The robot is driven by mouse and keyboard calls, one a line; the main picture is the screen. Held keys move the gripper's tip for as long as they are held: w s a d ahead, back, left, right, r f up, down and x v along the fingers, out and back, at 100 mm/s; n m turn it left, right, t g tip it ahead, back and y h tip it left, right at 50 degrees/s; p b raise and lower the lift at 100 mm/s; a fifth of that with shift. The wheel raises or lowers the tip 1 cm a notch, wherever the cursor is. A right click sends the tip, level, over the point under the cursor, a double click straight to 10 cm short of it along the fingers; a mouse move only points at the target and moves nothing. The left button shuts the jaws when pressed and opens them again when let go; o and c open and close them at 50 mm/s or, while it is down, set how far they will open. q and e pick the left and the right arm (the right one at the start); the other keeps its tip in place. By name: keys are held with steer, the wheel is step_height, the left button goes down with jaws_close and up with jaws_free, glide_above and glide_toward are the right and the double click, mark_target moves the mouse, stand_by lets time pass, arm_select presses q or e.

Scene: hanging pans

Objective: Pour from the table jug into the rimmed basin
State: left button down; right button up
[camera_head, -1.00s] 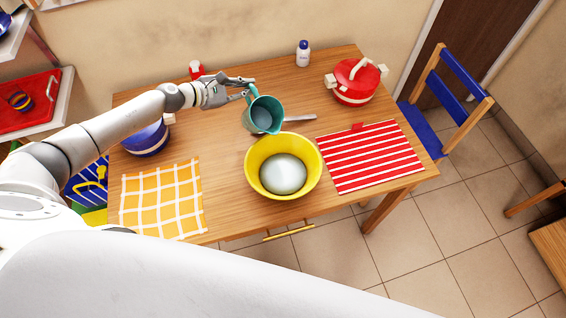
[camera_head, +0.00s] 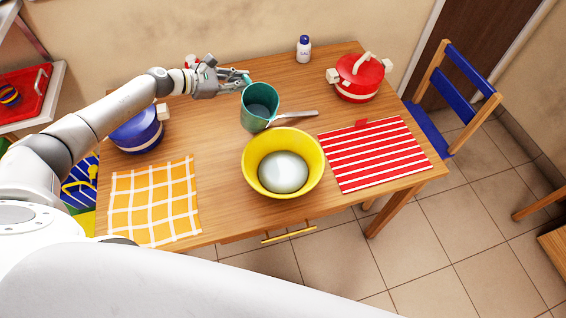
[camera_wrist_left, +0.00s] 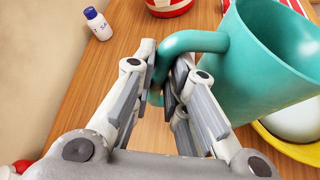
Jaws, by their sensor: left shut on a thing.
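The teal jug (camera_head: 260,108) is above the table, just behind the yellow basin. It looks close to upright, its spout toward the basin, with a grey-blue surface inside. My left gripper (camera_head: 246,80) is shut on its handle; the left wrist view shows the fingers (camera_wrist_left: 163,75) around the handle (camera_wrist_left: 195,42) of the jug (camera_wrist_left: 262,75). The yellow basin (camera_head: 250,160) stands on the table with a pale, round mass or surface inside. Its rim also shows in the left wrist view (camera_wrist_left: 285,146). No stream shows between jug and basin. My right gripper is not in view.
The table (camera_head: 225,180) holds a red pot (camera_head: 360,82), a white bottle with a blue cap (camera_head: 304,50), a blue pot (camera_head: 138,132), a yellow checked cloth (camera_head: 155,203) and a red striped cloth (camera_head: 375,155). A utensil (camera_head: 295,115) lies behind the basin. A blue chair (camera_head: 440,120) stands right.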

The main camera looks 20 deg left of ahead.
arm_select(q)
steer(key=w+a+n+g+h+b, duration=0.1)
steer(key=w+a+n+h+b, duration=0.1)
steer(key=b, duration=0.5)
steer(key=shift+w+a+r+n+b, duration=0.15)
steer(key=shift+a+n+b, duration=0.15)
steer(key=shift+n, duration=0.3)
steer(key=shift+d+g, duration=0.15)
steer(key=shift+g, duration=0.15)
